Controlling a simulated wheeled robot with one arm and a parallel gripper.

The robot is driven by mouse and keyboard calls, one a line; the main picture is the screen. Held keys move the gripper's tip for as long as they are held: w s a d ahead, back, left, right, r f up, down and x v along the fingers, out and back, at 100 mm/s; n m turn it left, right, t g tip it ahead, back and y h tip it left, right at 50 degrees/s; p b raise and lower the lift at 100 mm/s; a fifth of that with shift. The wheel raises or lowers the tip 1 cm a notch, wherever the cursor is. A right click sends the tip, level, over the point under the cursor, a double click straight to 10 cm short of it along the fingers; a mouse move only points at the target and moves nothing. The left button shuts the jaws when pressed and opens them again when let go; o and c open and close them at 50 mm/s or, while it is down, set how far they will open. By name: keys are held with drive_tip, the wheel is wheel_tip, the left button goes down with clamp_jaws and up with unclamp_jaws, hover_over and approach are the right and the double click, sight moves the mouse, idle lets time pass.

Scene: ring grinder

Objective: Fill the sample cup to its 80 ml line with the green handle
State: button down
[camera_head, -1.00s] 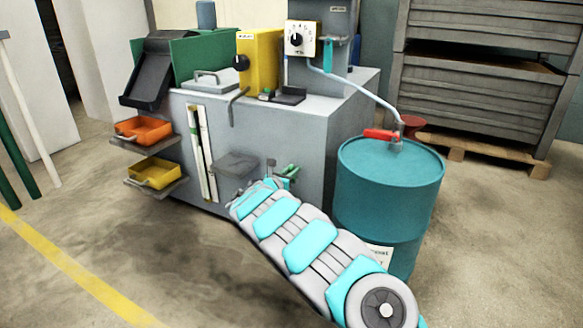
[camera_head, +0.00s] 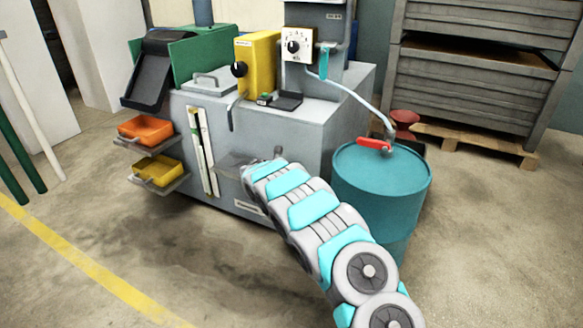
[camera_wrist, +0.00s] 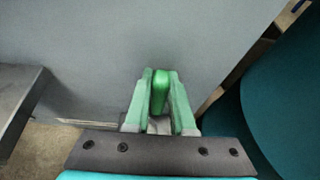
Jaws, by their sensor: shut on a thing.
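The green handle (camera_wrist: 159,92) shows in the wrist view, upright between the two green finger pads of my gripper (camera_wrist: 160,84). My gripper is shut on it, in front of the machine's grey side. In the head view my own arm covers the handle and the gripper. The sample cup cannot be made out in either view, nor can its 80 ml line.
A grey shelf (camera_head: 238,163) juts from the cabinet (camera_head: 275,125) left of my arm; a grey ledge shows left in the wrist view (camera_wrist: 22,92). Floor is clear at front left.

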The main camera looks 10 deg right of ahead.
drive_tip(key=c, duration=0.8)
unclamp_jaws()
drive_tip(key=shift+o, duration=0.2)
drive_tip(key=v, duration=0.7)
drive_tip(key=shift+s+r+b, duration=0.2)
drive_tip(key=shift+s+b, duration=0.05)
drive_tip(key=shift+b, duration=0.15)
drive_tip(key=shift+a, duration=0.15)
